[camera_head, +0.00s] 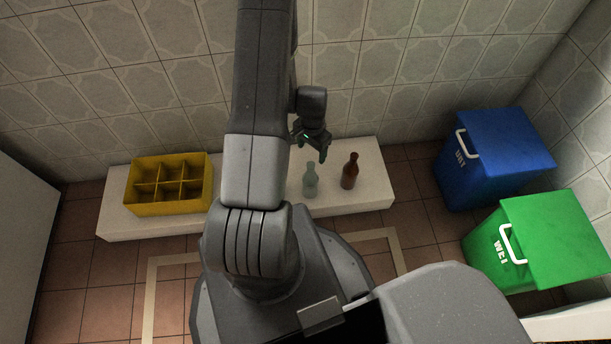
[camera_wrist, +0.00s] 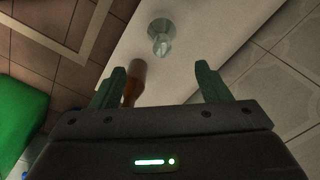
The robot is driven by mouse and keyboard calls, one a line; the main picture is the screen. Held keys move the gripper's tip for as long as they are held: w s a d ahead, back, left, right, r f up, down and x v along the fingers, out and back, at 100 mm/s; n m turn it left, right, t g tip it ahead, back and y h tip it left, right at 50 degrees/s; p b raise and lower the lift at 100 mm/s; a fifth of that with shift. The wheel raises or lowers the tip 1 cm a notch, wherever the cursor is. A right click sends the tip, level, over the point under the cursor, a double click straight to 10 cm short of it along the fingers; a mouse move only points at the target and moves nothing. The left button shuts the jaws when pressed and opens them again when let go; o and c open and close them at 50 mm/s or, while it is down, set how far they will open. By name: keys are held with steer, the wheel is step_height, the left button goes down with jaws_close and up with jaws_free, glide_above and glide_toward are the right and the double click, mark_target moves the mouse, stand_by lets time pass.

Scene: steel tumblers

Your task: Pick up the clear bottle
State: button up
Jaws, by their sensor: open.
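The clear bottle (camera_head: 310,181) stands upright on the white bench, just right of my arm in the head view. In the wrist view the clear bottle (camera_wrist: 160,38) shows from above, beyond the fingertips and between their lines. My gripper (camera_head: 312,150) is open and empty, above the bench and apart from the bottle; its two fingers also show in the wrist view (camera_wrist: 160,75). A brown bottle (camera_head: 350,172) stands upright to the right of the clear one. In the wrist view the brown bottle (camera_wrist: 135,82) is nearer, partly hidden by the left finger.
The white bench (camera_head: 376,190) runs along the tiled wall. A yellow crate (camera_head: 167,208) with empty compartments sits at its left. A blue bin (camera_head: 505,155) and a green bin (camera_head: 560,235) stand on the floor at the right. The bench right of the brown bottle is clear.

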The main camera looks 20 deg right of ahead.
mark_target(310, 171)
steer(key=shift+w+f, duration=0.1)
steer(key=shift+f, duration=0.4)
step_height(310, 171, down, 7)
steer(key=shift+f+b, duration=0.1)
steer(key=shift+b, duration=1)
steer(key=shift+w+f+b, duration=0.1)
steer(key=shift+f+b, duration=1.05)
steer(key=shift+f, duration=1.85)
jaws_close()
steer(key=shift+r, duration=0.1)
